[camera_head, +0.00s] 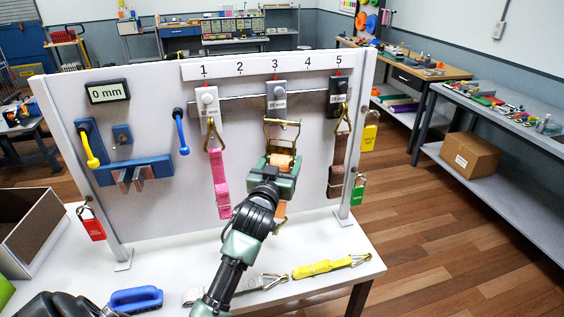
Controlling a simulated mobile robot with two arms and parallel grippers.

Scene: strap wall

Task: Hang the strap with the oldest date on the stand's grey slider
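The grey slider (277,94) is on the rail of the white stand (150,90), under number 3. An orange strap (283,161) with a brass wire buckle is just below it; I cannot tell whether the buckle is hooked on the slider. My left gripper (282,168) is around the orange strap, its green fingers at the strap's sides. A pink strap (222,186) hangs from the white slider (208,102) under 1. A brown strap (338,160) hangs from the black slider (339,96) under 5. The strap dates are too small to read. My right gripper is not in view.
A yellow strap (318,268) and a grey strap (258,284) lie on the white table (320,294). A blue-handled object (135,299) lies at front left. Red (92,225), green (357,191) and yellow (369,137) tags hang at the stand's sides. An open box (45,232) stands left.

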